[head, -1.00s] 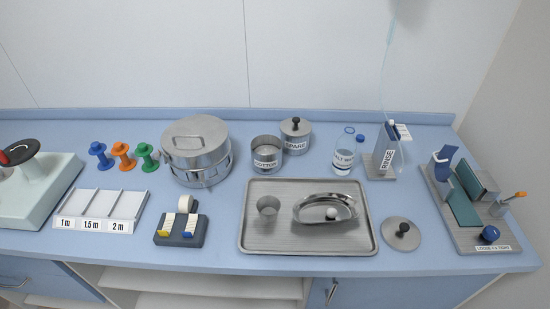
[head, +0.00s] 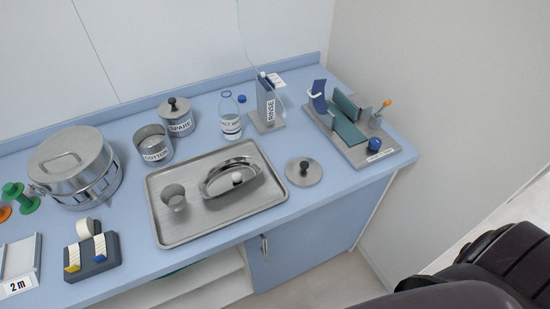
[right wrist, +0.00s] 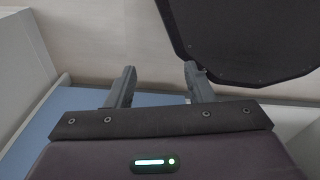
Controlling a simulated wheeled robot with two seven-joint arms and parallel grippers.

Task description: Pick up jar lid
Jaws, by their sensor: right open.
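The jar lid (head: 304,171) is a flat round steel disc with a black knob, lying on the blue counter just right of the steel tray (head: 166,237). The open COTTON jar (head: 154,152) stands behind the tray, and the SPARE jar (head: 178,122) beside it wears a similar knobbed lid. My right gripper (right wrist: 160,84) shows in the right wrist view with its two fingers apart and nothing between them. The jar lid is not seen in that view. My left gripper is in no view.
The tray holds a small steel cup (head: 174,196) and a kidney dish (head: 231,180) with a white ball. A bottle (head: 230,118), a RINSE stand (head: 268,108) and a grey board (head: 385,154) with blue and green parts stand at the back and right. Counter around the lid is clear.

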